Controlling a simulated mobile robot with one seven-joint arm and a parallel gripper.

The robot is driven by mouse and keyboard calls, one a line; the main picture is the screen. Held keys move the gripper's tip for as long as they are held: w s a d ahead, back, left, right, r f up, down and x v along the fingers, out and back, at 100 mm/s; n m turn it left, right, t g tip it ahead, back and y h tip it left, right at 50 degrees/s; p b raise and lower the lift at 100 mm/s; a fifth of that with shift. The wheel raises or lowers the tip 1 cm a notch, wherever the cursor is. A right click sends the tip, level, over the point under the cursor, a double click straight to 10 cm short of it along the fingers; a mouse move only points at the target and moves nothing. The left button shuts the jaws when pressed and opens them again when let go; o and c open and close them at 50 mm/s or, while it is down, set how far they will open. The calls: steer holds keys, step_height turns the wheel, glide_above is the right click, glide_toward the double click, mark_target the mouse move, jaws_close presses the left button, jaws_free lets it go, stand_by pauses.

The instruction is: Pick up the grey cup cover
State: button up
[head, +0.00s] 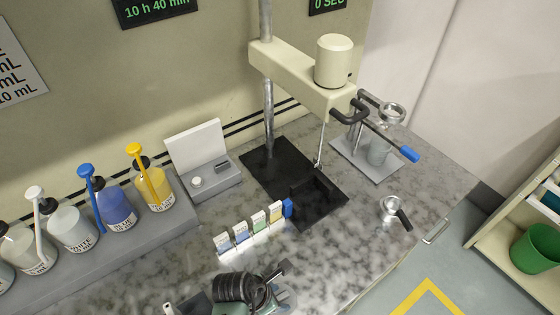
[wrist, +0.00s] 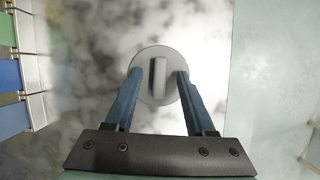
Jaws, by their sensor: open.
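The grey cup cover (wrist: 158,90) is a round disc with a raised bar-shaped handle across its middle. It lies on the marbled counter in the wrist view. My gripper (wrist: 158,72) is open, its two blue fingers on either side of the bar with gaps between. The finger ends overlap the disc's left and right rims; I cannot tell whether they touch it. In the head view my wrist (head: 245,292) shows at the bottom edge, and I cannot make out the cover there.
A row of coloured cards (head: 240,234) stands on the counter, also at the left of the wrist view (wrist: 10,75). Pump bottles (head: 118,208) line the left. A dark stand base (head: 262,165) is behind. A small black-handled pan (head: 390,205) lies right. The counter's edge is close.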

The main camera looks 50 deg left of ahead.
jaws_close()
stand_by(0.5)
